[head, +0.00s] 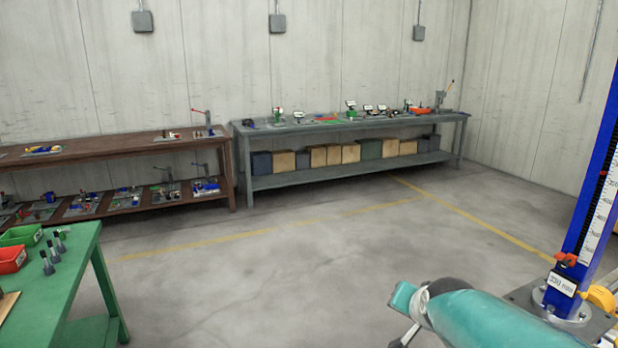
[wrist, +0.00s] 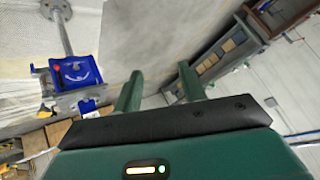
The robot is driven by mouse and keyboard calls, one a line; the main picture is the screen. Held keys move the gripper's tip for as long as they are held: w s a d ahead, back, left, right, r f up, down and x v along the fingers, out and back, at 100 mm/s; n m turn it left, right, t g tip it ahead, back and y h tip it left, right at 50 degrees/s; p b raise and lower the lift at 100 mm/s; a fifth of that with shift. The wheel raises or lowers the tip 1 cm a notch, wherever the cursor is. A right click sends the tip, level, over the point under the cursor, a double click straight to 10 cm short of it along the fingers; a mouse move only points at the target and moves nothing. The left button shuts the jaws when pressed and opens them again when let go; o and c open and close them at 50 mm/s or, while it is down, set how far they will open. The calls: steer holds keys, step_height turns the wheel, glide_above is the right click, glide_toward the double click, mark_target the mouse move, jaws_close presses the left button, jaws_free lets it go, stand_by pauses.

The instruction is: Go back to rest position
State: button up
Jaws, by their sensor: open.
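My gripper (wrist: 160,70) shows in the wrist view with its two green fingers apart and nothing between them. Past the fingers is bare grey floor. In the head view a teal part of my arm (head: 480,318) reaches in from the lower right, and the gripper's fingers cannot be made out there.
A green table (head: 60,285) with a red bin (head: 12,259) and a green bin (head: 20,235) stands at left. A brown bench (head: 100,149) and a grey bench (head: 340,125) line the back. In the wrist view, a blue device (wrist: 76,73) is at left. The middle floor is clear.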

steer(key=s+a+n+g, duration=0.1)
steer(key=s+a+n, duration=0.1)
steer(key=s, duration=0.7)
steer(key=s+a+r+n+g, duration=0.1)
steer(key=s+n, duration=0.3)
steer(key=s, duration=0.6)
steer(key=shift+s+a+g+y, duration=0.15)
steer(key=shift+a+g+y, duration=0.15)
steer(key=shift+a+g, duration=0.4)
steer(key=shift+c, duration=0.5)
steer(key=shift+d, duration=0.3)
